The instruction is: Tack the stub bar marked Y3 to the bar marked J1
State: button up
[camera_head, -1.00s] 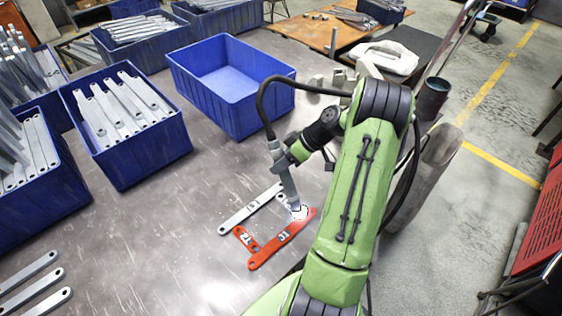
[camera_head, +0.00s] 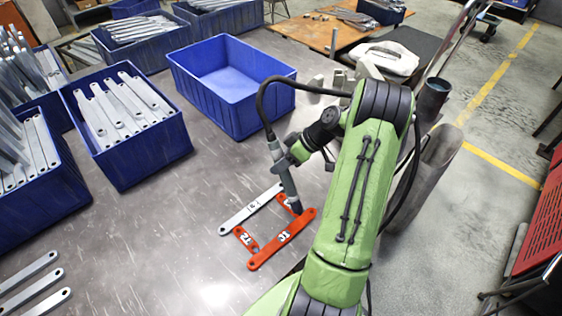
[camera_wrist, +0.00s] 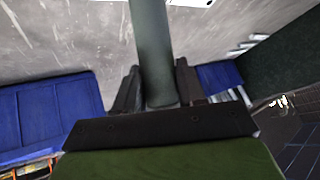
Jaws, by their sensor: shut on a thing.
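A red bar marked J1 (camera_head: 284,240) lies flat on the steel table. A short red stub (camera_head: 285,201) lies between its upper right end and a parallel grey bar (camera_head: 250,210); the torch partly hides it and I cannot read its mark. A second red stub (camera_head: 245,240), its mark like Y2 or Z2, bridges the bars at lower left. My gripper (camera_head: 280,160) is shut on a grey torch (camera_head: 287,184), its dark tip at the stub's J1 end; contact is unclear. The wrist view shows the torch (camera_wrist: 152,50) between my fingers (camera_wrist: 156,88).
An empty blue bin (camera_head: 225,75) stands behind the bars. Blue bins of grey bars (camera_head: 128,150) stand at left. Several loose grey bars (camera_head: 35,285) lie at the lower left. The table between them is clear.

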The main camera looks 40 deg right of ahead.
aim_at(279, 152)
jog(key=shift+s, duration=0.1)
notch_tip(279, 152, up, 5)
jog(key=p, duration=0.4)
jog(key=shift+r, duration=0.15)
